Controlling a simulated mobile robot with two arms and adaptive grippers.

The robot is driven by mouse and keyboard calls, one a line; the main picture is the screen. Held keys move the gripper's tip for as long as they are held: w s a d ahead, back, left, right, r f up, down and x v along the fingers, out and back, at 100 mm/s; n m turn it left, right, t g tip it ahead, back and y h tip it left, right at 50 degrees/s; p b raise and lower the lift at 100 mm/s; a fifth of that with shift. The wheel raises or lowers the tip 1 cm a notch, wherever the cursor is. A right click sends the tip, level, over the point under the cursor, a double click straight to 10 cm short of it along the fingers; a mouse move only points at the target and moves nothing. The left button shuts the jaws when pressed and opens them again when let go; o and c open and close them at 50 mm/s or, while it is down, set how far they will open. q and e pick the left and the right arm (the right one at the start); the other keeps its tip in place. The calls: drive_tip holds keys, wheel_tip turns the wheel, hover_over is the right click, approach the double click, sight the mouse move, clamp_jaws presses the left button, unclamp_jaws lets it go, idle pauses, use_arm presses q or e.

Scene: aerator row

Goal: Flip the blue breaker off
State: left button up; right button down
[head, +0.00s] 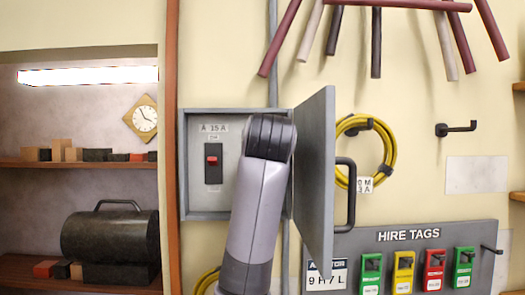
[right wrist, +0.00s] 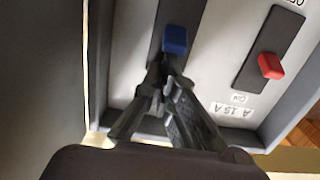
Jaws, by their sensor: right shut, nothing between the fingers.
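The blue breaker (right wrist: 175,40) is a blue toggle on a black plate in the grey breaker box (head: 205,208). It shows in the right wrist view; in the head view my right arm hides it. My right gripper (right wrist: 164,76) is shut and empty, with its fingertips at the near end of the blue toggle. I cannot tell whether they touch it. The fingers cover part of the plate, and I cannot tell which way the toggle is set. My left gripper is not in view.
A red breaker (head: 212,160) labelled A 15 A sits beside the blue one, its toggle at the ON-label end. The box door (head: 316,170) stands open to the right, with a dark handle. A yellow coil (head: 388,150) and the hire tags board (head: 400,235) are right of it.

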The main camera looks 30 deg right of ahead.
drive_tip(key=f+t+h+b, duration=0.1)
drive_tip(key=t+b, duration=0.1)
drive_tip(key=b, duration=0.2)
drive_tip(key=s+f+t+h+b, duration=0.1)
drive_tip(key=t+b, duration=0.1)
drive_tip(key=b, duration=0.3)
drive_tip(key=a+f+t+h+b, duration=0.1)
drive_tip(key=t+h+b, duration=0.1)
drive_tip(key=b, duration=0.3)
drive_tip(key=shift+s+f+t, duration=0.25)
drive_tip(key=shift+s+t, duration=0.05)
drive_tip(key=shift+s, duration=0.05)
idle(1.2)
drive_tip(key=shift+a+f, duration=0.1)
drive_tip(key=shift+f, duration=0.05)
